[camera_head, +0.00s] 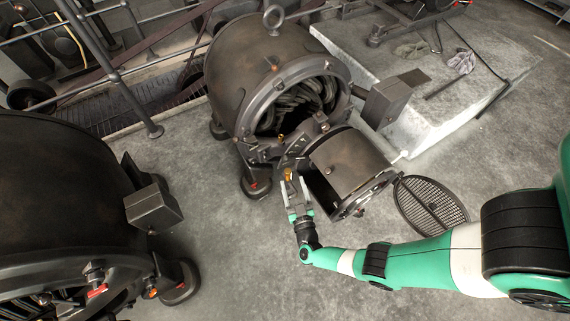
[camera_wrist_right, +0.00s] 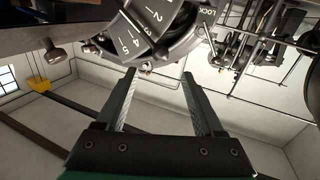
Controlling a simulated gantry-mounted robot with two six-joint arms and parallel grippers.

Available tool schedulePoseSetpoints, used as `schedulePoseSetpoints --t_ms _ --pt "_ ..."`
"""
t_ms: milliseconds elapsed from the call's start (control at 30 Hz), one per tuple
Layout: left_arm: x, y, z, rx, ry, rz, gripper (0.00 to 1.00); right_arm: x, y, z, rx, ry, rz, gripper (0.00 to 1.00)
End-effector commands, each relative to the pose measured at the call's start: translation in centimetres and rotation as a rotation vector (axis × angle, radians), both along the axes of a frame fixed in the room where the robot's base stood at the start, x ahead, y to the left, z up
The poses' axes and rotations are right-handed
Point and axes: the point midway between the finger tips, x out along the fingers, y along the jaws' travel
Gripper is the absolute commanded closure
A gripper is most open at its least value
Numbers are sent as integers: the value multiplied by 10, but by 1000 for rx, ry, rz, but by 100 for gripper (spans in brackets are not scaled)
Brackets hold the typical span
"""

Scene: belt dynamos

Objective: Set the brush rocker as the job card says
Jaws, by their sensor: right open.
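An open-ended dark dynamo (camera_head: 228,75) stands at the back centre, its windings showing inside. In the right wrist view, a dark curved scale (camera_wrist_right: 143,38) carries white numerals, with 2, 4 and 5 legible. A part marked LOCK (camera_wrist_right: 206,13) is at its right. My right gripper (camera_head: 296,184) is open in front of the dynamo's lower edge, beside a small orange-brown part (camera_head: 288,173). In the right wrist view its two fingers (camera_wrist_right: 160,76) are apart, with nothing clearly between them, just below the scale. I cannot tell whether they touch anything. No job card is readable.
A curved cover or drum (camera_head: 345,160) stands right of my right gripper. A round grille (camera_head: 430,205) lies on the floor further right. Another dark dynamo (camera_head: 60,190) fills the left side. A concrete plinth (camera_head: 440,110) is at the back right. The front-centre floor is clear.

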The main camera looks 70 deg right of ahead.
Motion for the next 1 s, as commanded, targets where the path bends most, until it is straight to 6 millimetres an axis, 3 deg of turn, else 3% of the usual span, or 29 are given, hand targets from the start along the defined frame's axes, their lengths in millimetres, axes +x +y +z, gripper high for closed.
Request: schedulePoseSetpoints --t_ms 167,600,1000 --pt "0 0 -4 0 -1 0 30 8 -11 1 1 -5 -4 30" --pt "0 0 -40 0 0 0 30 63 -81 -1 -1 -4 -2 30" --pt "0 0 -43 0 0 0 30 71 -92 3 0 -1 1 30"
